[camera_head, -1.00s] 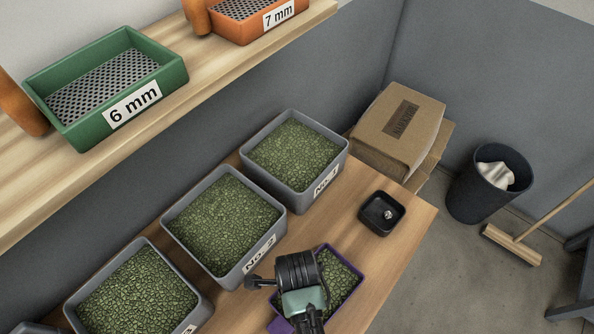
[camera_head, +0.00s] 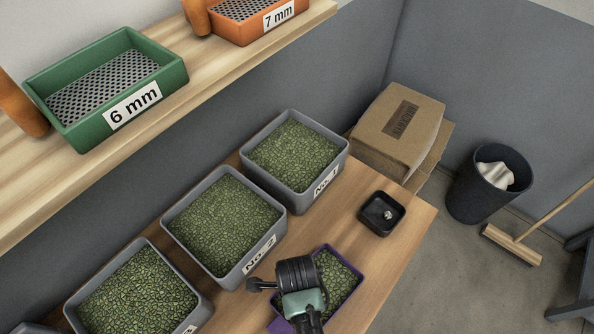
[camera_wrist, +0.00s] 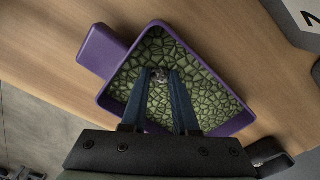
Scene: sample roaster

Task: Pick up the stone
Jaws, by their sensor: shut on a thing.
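The stone (camera_wrist: 159,75) is a small greyish lump between my fingertips in the wrist view. My gripper (camera_wrist: 160,80) is shut on it, over the purple tray (camera_wrist: 233,124) of green beans. The fingers partly cover the stone. In the head view my gripper hangs over the purple tray (camera_head: 352,259), and my wrist hides the fingers and the stone. Whether the stone still touches the beans I cannot tell.
Grey bins No. 2 (camera_head: 270,236) and No. 1 (camera_head: 332,164) of green beans stand behind the tray. A small black dish (camera_head: 371,224) with a pale lump in it sits near the table's right end. Bare table lies between dish and tray.

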